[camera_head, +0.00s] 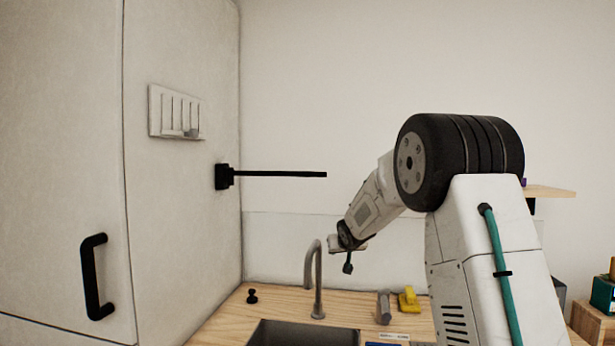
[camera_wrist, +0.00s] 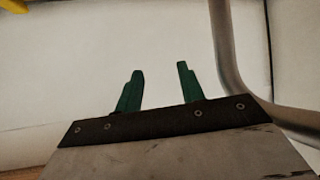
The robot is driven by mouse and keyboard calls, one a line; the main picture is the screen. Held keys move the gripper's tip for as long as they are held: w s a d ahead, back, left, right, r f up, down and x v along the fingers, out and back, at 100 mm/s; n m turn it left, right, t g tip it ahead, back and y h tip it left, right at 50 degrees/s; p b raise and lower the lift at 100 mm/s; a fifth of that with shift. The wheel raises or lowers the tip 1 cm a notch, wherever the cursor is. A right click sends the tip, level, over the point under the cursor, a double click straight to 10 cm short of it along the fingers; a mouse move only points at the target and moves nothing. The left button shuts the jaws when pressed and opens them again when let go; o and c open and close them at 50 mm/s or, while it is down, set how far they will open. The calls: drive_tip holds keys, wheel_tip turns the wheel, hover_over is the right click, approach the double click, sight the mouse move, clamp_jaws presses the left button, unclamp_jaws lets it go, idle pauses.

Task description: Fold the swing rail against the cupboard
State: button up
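The swing rail (camera_head: 280,174) is a thin black bar on a black wall-type bracket (camera_head: 223,176) fixed to the side of the pale cupboard (camera_head: 180,220). In the head view it sticks out to the right, away from the cupboard side. My gripper (camera_head: 348,268) is to the right of and below the rail's free end, over the counter and apart from the rail. In the wrist view my gripper's two green fingers (camera_wrist: 160,88) stand apart with nothing between them. The rail is not seen in the wrist view.
A curved tap (camera_head: 318,280) rises beside the sink (camera_head: 300,335), close to my gripper; its pipe also shows in the wrist view (camera_wrist: 228,60). A yellow object (camera_head: 409,299) and a grey object (camera_head: 383,307) stand on the wooden counter. A black handle (camera_head: 92,277) juts from the cupboard front.

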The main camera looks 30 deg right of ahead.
sight(307, 174)
drive_tip(key=w+d+r+n+t+y, duration=0.2)
drive_tip(key=w+d+r+t+y, duration=0.15)
drive_tip(key=w+t, duration=0.3)
drive_tip(key=w+d+r+n+t+y, duration=0.25)
drive_tip(key=w+r+t, duration=0.25)
drive_tip(key=w, duration=0.3)
drive_tip(key=s+a+r+n+g+y, duration=0.5)
drive_tip(key=n+y, duration=0.3)
drive_tip(key=y, duration=0.3)
drive_tip(key=s+a+r+n+g+y, duration=0.45)
drive_tip(key=n+y, duration=0.25)
drive_tip(key=y, duration=0.4)
drive_tip(key=x, duration=0.8)
drive_tip(key=shift+r, duration=0.15)
clamp_jaws()
